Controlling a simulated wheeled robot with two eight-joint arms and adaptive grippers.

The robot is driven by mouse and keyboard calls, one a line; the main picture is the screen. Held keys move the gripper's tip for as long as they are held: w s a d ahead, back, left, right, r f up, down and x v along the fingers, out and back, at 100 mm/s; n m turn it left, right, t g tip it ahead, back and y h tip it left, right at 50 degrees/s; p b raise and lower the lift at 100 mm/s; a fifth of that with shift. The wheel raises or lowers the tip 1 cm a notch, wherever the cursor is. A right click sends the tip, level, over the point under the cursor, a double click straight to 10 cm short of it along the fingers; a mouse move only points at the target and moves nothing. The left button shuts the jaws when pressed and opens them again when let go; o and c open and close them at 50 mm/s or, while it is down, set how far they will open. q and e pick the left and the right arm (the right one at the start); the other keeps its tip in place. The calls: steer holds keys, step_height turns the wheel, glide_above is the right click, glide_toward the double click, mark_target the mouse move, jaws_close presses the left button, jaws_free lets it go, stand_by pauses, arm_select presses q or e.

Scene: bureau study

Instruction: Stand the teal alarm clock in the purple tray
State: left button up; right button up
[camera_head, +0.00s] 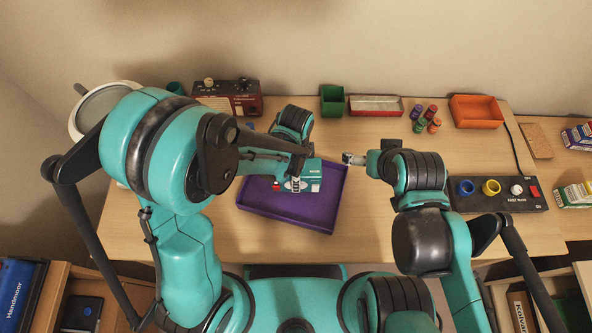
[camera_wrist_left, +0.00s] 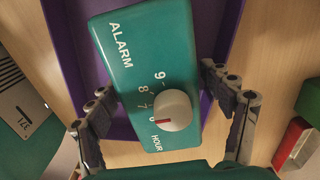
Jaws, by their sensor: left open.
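The teal alarm clock (camera_head: 313,172) is at the purple tray (camera_head: 287,212), over its back right part in the head view. In the left wrist view the clock (camera_wrist_left: 150,45) fills the middle, its face with "ALARM", "HOUR" and a pale dial turned to the camera. The tray (camera_wrist_left: 68,40) shows behind it. My left gripper (camera_head: 298,180) is open, with one finger on each side of the clock and gaps visible between. The arm partly hides the clock in the head view. My right gripper (camera_head: 352,158) is to the right of the tray; its jaws are too small to read.
A radio (camera_head: 228,97), a green box (camera_head: 333,100), a shallow red-rimmed tray (camera_head: 375,105) and an orange tray (camera_head: 476,111) line the back. Several small bottles (camera_head: 427,119) stand near them. A black panel with knobs (camera_head: 497,194) lies at right. The desk in front of the tray is clear.

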arm_select(q)
steer(key=shift+r, duration=0.2)
step_height(320, 180, up, 12)
steer(key=p, duration=0.4)
steer(key=shift+p, duration=0.3)
steer(key=s+a+r+n+t, duration=0.2)
steer(key=a+r+n, duration=0.3)
steer(key=a+n, duration=0.4)
steer(key=s+a+r+n+t, duration=0.3)
steer(key=a+r+n+t, duration=0.2)
steer(key=a+n, duration=0.3)
steer(key=shift+a+r+n, duration=0.35)
steer(key=shift+a+n, duration=0.05)
steer(key=shift+n, duration=0.1)
steer(key=shift+s+f, duration=0.1)
steer(key=shift+f+b, duration=0.9)
steer(key=shift+b, duration=0.05)
